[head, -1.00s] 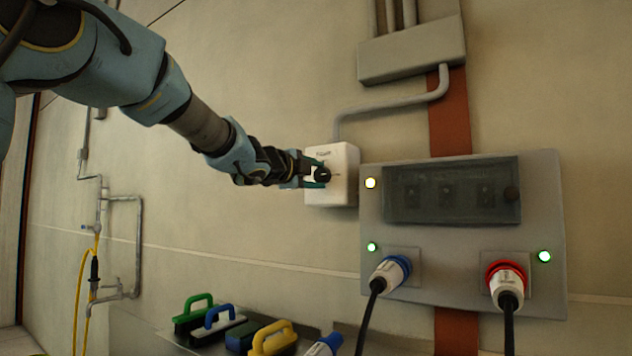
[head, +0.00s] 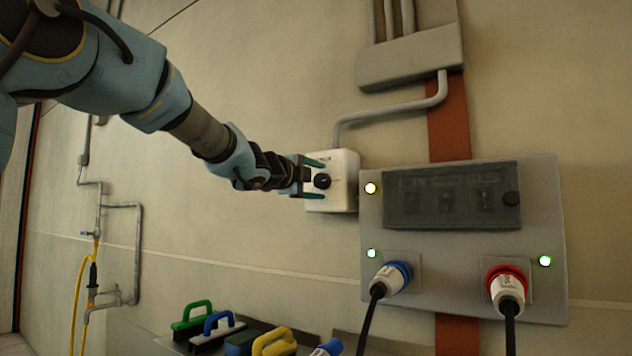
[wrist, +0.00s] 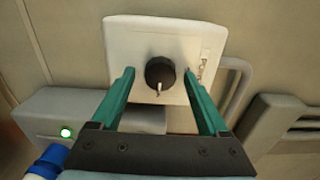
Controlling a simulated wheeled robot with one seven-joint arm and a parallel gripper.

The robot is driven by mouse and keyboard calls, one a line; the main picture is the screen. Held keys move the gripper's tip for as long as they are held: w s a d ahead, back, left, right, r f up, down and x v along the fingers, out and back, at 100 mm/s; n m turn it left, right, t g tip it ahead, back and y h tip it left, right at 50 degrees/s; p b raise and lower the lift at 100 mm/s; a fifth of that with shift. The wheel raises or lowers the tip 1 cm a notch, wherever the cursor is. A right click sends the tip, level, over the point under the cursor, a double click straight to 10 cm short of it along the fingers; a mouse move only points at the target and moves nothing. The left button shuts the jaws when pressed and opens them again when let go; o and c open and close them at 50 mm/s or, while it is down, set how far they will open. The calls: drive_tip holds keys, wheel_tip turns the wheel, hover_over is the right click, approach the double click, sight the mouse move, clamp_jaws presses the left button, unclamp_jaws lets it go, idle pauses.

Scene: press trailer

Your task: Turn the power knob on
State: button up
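The power knob (head: 322,181) is a round black knob on the front of a white wall box (head: 346,166). In the wrist view the knob (wrist: 160,75) shows a light pointer mark toward the bottom of the picture, and the box's white plate (wrist: 125,38) surrounds it. My gripper (head: 315,178) is open in front of the box, with one teal finger above the knob and one below. In the wrist view the fingers of my gripper (wrist: 158,88) stand on either side of the knob, with clear gaps to it.
A grey panel (head: 462,238) right of the box carries lit lamps, a dark cover (head: 440,195), and blue (head: 398,270) and red (head: 506,282) plugs with cables. A grey conduit (head: 390,108) rises from the box. Several handled tools (head: 272,340) sit below.

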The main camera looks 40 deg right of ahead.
drive_tip(key=b+v, duration=0.1)
drive_tip(key=v, duration=1)
idle(0.5)
drive_tip(key=w+a+f+n+t+y+p, duration=0.2)
drive_tip(key=w+a+f+n+t+y, duration=0.3)
drive_tip(key=w+a+f+n, duration=0.65)
drive_tip(key=w+a+f+n+y+p, duration=0.1)
drive_tip(key=w+a+f+n+y, duration=0.25)
drive_tip(key=a, duration=0.25)
drive_tip(key=w+a+f+n+y+p, duration=0.2)
drive_tip(key=w+a+f+y, duration=0.1)
drive_tip(key=a+f, duration=0.3)
drive_tip(key=s+a+f+n+g+y, duration=0.1)
drive_tip(key=a+f+n, duration=0.2)
drive_tip(key=a, duration=0.2)
drive_tip(key=s+a+f+n+y, duration=0.1)
drive_tip(key=a+f+n+y, duration=0.15)
drive_tip(key=a, duration=0.25)
drive_tip(key=s+a+f+n+g+y+p, duration=0.1)
drive_tip(key=s+a+f+n+g+p, duration=0.1)
drive_tip(key=s+a, duration=0.5)
drive_tip(key=s+a+f+n+g+y+p, duration=0.1)
drive_tip(key=s+a+f+n+g+p, duration=0.1)
drive_tip(key=s+a+f+n+g, duration=0.3)
drive_tip(key=s+a+f+n, duration=0.2)
drive_tip(key=s+a+f, duration=0.1)
drive_tip(key=f, duration=0.1)
drive_tip(key=shift+s, duration=0.25)
